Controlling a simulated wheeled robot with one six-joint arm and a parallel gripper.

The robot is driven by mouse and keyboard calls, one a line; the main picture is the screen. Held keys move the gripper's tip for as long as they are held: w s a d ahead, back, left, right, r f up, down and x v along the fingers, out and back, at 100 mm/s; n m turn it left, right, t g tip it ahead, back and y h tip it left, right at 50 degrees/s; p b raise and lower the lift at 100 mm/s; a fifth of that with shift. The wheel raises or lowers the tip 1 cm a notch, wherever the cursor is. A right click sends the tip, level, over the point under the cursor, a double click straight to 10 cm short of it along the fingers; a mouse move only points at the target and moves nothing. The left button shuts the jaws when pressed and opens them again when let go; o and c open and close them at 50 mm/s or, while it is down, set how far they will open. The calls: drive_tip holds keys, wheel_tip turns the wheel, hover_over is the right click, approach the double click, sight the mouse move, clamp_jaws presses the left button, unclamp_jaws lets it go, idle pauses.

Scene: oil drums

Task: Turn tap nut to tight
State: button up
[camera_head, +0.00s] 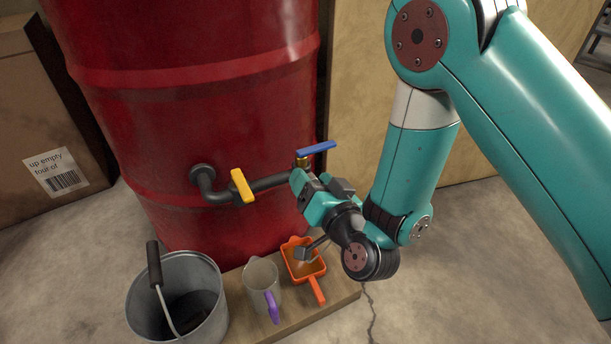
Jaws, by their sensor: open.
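A large red drum (195,120) has a dark pipe (268,184) coming out of its front and running right. A yellow handle (242,186) stands on the pipe near the drum. A blue handle (317,147) sits farther right, above a small brass-coloured fitting (302,161). I cannot tell which part is the tap nut. My gripper (299,183) is open at the right end of the pipe, just below the brass fitting. It hides the tap's lower part and the pipe's end. I cannot tell whether the fingers touch the tap.
A cardboard box (45,120) is at far left. The floor at lower right is clear.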

drive_tip(key=shift+d, duration=0.1)
drive_tip(key=c, duration=0.9)
drive_tip(key=shift+c, duration=0.2)
drive_tip(key=m+b, duration=0.1)
drive_tip(key=m, duration=0.2)
drive_tip(key=shift+f, duration=0.2)
drive_tip(key=shift+d+m+b, duration=0.1)
drive_tip(key=shift+m+b, duration=0.75)
drive_tip(key=shift+m, duration=0.75)
drive_tip(key=o, duration=0.9)
